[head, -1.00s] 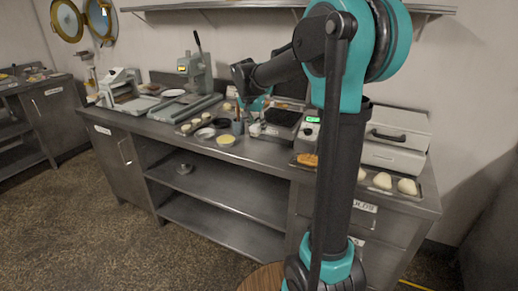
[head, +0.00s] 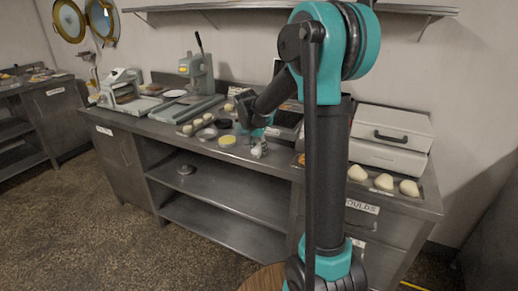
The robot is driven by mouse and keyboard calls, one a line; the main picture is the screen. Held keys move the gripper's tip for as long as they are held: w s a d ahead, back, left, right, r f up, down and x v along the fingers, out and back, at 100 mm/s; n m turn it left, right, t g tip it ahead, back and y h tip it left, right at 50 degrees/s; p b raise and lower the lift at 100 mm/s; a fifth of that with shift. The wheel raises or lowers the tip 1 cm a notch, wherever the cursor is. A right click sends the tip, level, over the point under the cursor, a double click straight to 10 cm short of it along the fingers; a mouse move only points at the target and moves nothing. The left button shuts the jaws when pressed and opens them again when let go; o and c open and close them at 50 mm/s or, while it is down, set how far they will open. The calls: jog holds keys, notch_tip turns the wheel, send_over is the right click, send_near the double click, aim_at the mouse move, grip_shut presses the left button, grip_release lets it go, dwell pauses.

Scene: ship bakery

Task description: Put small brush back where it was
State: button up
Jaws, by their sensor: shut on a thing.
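My gripper (head: 259,150) is low over the front part of the steel counter, right of a yellow round (head: 227,140). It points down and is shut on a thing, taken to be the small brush. The brush itself is too small and too covered by the gripper to make out. My arm hides part of the counter behind it, and I cannot tell whether the brush touches the counter.
Dough pieces (head: 187,129), a metal ring (head: 206,133) and a dark ring (head: 223,123) lie left of my gripper. A lever press (head: 196,73) stands further left. A white appliance (head: 391,135) and dough balls (head: 383,181) are at the right. An upper shelf (head: 230,5) runs along the wall.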

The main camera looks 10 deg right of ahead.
jog(key=shift+f, duration=0.1)
jog(key=o, duration=1.1)
jog(key=v, duration=1.2)
jog(key=s+d+f+n+y, duration=0.1)
jog(key=s+d+f+n, duration=0.2)
jog(key=s+f, duration=0.6)
jog(key=s+d+f+n+y, duration=0.1)
jog(key=s+d+f+n, duration=0.2)
jog(key=s+f, duration=0.7)
jog(key=s+n, duration=0.1)
jog(key=s, duration=0.6)
jog(key=shift+s+d+y, duration=0.3)
jog(key=shift+d+y, duration=0.1)
jog(key=shift+f, duration=0.15)
